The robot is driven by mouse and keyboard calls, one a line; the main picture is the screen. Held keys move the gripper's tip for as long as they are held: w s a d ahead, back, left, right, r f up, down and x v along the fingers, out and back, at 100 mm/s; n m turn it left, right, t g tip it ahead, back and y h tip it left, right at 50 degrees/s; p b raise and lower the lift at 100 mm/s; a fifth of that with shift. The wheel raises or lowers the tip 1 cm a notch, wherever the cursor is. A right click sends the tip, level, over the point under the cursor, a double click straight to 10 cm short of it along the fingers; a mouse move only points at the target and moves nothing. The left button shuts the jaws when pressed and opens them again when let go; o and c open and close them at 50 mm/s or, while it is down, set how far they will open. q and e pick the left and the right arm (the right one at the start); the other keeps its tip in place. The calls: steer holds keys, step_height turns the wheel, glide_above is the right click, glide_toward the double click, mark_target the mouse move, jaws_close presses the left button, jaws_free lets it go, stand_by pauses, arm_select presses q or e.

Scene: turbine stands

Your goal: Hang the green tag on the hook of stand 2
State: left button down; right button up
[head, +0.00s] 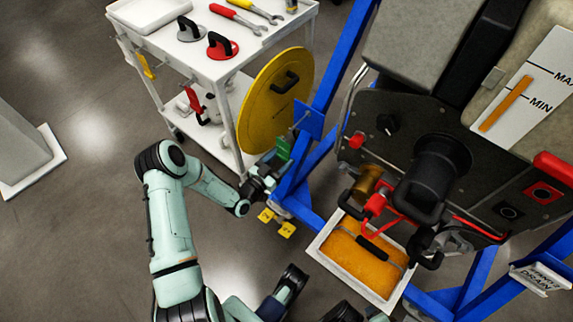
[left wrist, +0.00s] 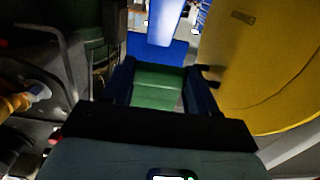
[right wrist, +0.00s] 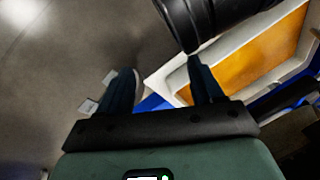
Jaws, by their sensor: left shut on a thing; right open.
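The green tag (head: 283,147) is between the fingers of my left gripper (head: 271,165), which is shut on it. It also shows in the left wrist view (left wrist: 158,88), with a finger on each side. The tag is in front of a small blue plate (head: 308,118) on a blue stand post (head: 338,75). A thin pin, possibly the hook, shows by the plate; its tip is too small to make out. I cannot tell whether the tag touches it. My right gripper (right wrist: 163,88) is open and empty, above the floor near a tray.
A yellow disc (head: 265,100) leans against the white tool cart (head: 215,68), close to my left gripper. A white tray (head: 318,252) with orange contents is under the dark machine (head: 400,125). Open floor is at left.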

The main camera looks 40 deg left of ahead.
arm_select(q)
steer(key=shift+w+d, duration=0.1)
steer(key=shift+w+b, duration=0.6)
steer(key=shift+w, duration=0.75)
steer(key=shift+w+b, duration=0.3)
steer(key=shift+w, duration=0.7)
arm_select(e)
steer(key=shift+s+d+f+g, duration=0.2)
steer(key=shift+s+f, duration=0.25)
steer(key=shift+f, duration=0.3)
steer(key=shift+s+d+f+g, duration=0.1)
steer(key=shift+s+d+f, duration=0.25)
steer(key=shift+f, duration=0.35)
arm_select(q)
steer(key=shift+w, duration=0.55)
arm_select(e)
steer(key=shift+s+f, duration=0.25)
steer(key=shift+s, duration=0.1)
arm_select(q)
steer(key=shift+c, duration=0.3)
jaws_free()
